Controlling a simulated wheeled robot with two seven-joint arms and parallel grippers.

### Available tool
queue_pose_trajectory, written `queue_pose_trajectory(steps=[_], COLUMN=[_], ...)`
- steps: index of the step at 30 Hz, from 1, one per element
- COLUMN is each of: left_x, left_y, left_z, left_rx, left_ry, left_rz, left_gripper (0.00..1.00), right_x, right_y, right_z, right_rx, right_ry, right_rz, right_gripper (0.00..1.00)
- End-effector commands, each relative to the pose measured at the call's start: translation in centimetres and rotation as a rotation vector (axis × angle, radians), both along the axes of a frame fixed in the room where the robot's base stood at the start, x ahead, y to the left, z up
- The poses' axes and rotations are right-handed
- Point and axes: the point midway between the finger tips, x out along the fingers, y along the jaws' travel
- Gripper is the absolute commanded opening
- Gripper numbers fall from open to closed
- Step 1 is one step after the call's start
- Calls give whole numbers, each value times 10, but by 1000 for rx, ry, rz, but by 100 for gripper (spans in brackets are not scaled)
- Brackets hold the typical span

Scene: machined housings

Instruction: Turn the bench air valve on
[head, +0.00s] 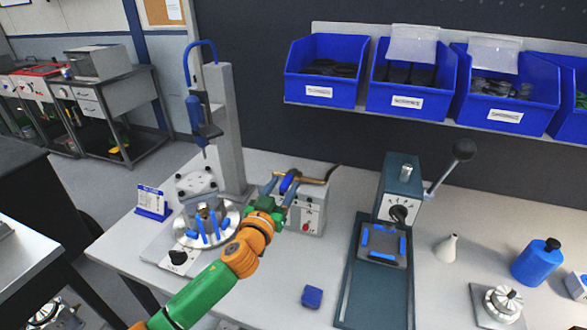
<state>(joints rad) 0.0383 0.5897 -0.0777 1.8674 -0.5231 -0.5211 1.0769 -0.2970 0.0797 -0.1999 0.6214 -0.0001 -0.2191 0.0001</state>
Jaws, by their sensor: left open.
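The bench air valve appears to be the fitting with a blue lever (289,181) and a brass-coloured pipe (316,180), at the back of the bench above a small grey box (312,221). My left gripper (287,186) reaches in from the lower left on its green and orange arm. It is open, with its fingers at the blue lever, one to each side of it in this view. I cannot tell whether they touch it. The gripper hides part of the valve and the box's left side. My right gripper is out of view.
Left of the gripper stand a round fixture (207,226) and a grey column (217,120) with a hanging blue tool (197,112). To the right is a lever press (399,190). A small blue block (312,297) lies in front. Blue bins (326,93) hang above.

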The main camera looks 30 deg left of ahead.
Motion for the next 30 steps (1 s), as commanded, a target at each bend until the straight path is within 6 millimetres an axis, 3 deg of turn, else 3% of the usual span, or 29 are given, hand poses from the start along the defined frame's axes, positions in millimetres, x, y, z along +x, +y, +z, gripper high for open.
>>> queue_pose_trajectory(steps=[9,20,21,27,30], left_x=[47,55,55,55,55], left_y=[12,13,13,13,13], left_z=[1,0,0,0,0], left_rx=[1,1,1,1,1], left_ry=[1,2,2,2,2], left_rz=[2,0,0,1,1], left_gripper=[54,54,51,0,0], right_x=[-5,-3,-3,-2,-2], right_y=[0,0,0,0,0], right_z=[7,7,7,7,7], right_rx=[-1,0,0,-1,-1], right_ry=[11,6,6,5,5], right_rz=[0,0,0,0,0], right_gripper=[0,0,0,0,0])
